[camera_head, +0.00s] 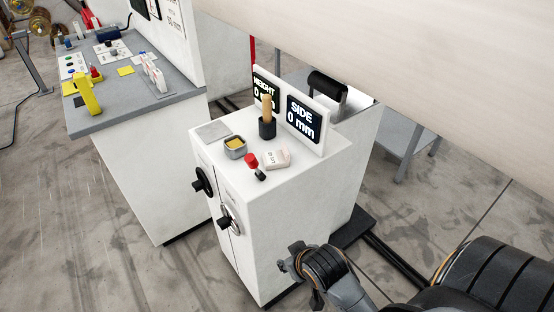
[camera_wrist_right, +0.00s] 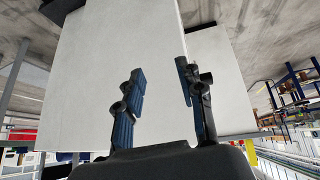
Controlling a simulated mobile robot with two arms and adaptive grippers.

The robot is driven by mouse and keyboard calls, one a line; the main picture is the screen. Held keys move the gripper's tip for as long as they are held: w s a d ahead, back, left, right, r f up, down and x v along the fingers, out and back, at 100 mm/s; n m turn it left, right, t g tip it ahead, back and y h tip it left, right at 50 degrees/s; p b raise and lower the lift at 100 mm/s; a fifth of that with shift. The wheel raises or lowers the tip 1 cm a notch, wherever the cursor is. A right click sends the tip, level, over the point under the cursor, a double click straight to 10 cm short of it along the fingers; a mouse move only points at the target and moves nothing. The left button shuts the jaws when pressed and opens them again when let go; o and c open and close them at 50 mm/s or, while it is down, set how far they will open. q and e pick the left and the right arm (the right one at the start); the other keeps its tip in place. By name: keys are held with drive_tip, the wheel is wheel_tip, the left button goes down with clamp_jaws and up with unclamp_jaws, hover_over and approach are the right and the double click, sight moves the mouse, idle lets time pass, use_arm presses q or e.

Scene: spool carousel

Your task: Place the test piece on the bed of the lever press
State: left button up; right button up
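I cannot pick out the test piece for certain. A yellow upright device (camera_head: 88,95) stands at the front of the grey-topped bench on the left; it may be the lever press, but its bed is too small to make out. My right gripper (camera_wrist_right: 160,72) is open and empty in the right wrist view, its two blue-padded fingers apart before a plain white panel. In the head view my right arm comes in at the lower right, beside the white cabinet, well away from the left bench. My left gripper is not in view.
A white cabinet (camera_head: 270,215) with two handwheels stands in the middle. On top are a metal tin (camera_head: 235,147), a wooden-handled tool in a black cup, a small white box (camera_head: 276,159) and a red knob. The left bench (camera_head: 145,113) holds several small items. A large pale beam (camera_head: 400,75) crosses the upper right.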

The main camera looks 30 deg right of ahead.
sight(286, 150)
drive_tip(key=w+d+r+m+t+h, duration=0.2)
drive_tip(key=w+d+r+t, duration=0.1)
drive_tip(key=w+d+r, duration=0.4)
drive_tip(key=w+d+r+m+t+h, duration=0.1)
drive_tip(key=w+d+r+m+t, duration=0.15)
drive_tip(key=w+r, duration=0.55)
drive_tip(key=shift+n+t, duration=0.35)
drive_tip(key=w+d, duration=0.2)
drive_tip(key=w, duration=0.1)
drive_tip(key=w+f, duration=0.1)
drive_tip(key=shift+w+d+f+p, duration=0.1)
drive_tip(key=shift+w+d+p, duration=0.25)
drive_tip(key=shift+d+p, duration=0.05)
drive_tip(key=shift+r+p+x, duration=0.2)
drive_tip(key=shift+p+x, duration=0.2)
drive_tip(key=shift+x, duration=1.05)
drive_tip(key=shift+r+p+x, duration=0.15)
drive_tip(key=shift+p+x, duration=0.25)
drive_tip(key=shift+x, duration=1.1)
drive_tip(key=shift+d, duration=0.15)
clamp_jaws()
